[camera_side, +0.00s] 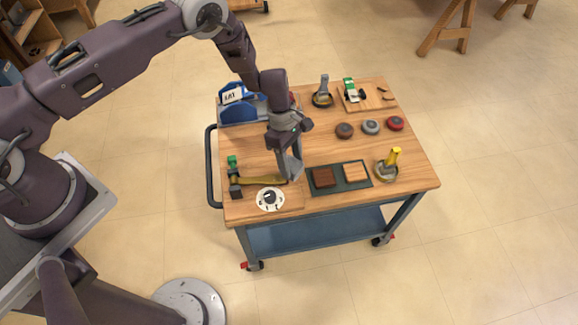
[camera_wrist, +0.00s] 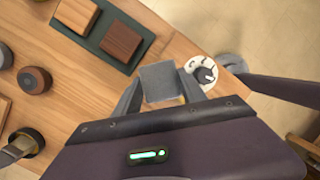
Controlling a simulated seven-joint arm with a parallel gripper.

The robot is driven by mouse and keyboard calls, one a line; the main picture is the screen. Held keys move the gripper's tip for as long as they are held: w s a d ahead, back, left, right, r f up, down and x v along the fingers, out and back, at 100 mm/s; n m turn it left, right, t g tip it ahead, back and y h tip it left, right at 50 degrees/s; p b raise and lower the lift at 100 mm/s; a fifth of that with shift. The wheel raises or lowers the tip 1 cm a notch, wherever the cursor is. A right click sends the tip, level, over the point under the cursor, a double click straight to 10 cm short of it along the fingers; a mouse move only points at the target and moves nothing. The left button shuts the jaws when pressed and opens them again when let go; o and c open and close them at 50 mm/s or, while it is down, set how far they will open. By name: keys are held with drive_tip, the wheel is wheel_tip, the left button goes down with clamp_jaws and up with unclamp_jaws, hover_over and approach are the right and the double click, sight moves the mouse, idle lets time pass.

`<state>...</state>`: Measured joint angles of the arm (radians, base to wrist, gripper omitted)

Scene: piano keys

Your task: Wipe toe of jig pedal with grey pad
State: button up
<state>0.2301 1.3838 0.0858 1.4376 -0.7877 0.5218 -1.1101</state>
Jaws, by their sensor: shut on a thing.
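My gripper (camera_side: 292,167) points down over the front left of the trolley top. In the wrist view my gripper (camera_wrist: 160,90) is shut on a square grey pad (camera_wrist: 160,78), held between its two fingers. The jig pedal seems to be the brass-yellow bar (camera_side: 258,181) at the front left, beside a green and dark fixture (camera_side: 235,188). The bar's right end lies close to my fingertips. In the wrist view only a small yellow piece shows behind the pad and fingers. Whether the pad touches the bar, I cannot tell.
A white disc with a dark knob (camera_side: 270,199) lies just in front of the bar. A dark tray (camera_side: 339,187) with brown and tan blocks stands to the right. Several round pucks (camera_side: 370,127) and a blue holder (camera_side: 240,105) stand further back. The middle is clear.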

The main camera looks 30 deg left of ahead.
drive_tip(key=shift+w+d+r, duration=0.1)
drive_tip(key=shift+r, duration=0.6)
drive_tip(key=shift+w+d+r, duration=0.1)
drive_tip(key=shift+r, duration=0.6)
drive_tip(key=shift+r, duration=0.1)
drive_tip(key=shift+w+d+r, duration=0.1)
drive_tip(key=shift+r, duration=0.6)
drive_tip(key=shift+w+d+r, duration=0.1)
drive_tip(key=shift+r, duration=0.6)
drive_tip(key=shift+s+a+f+t+h, duration=0.6)
drive_tip(key=shift+s+a+f, duration=0.2)
drive_tip(key=shift+f, duration=0.15)
drive_tip(key=shift+s+a, duration=0.1)
drive_tip(key=shift+s, duration=0.05)
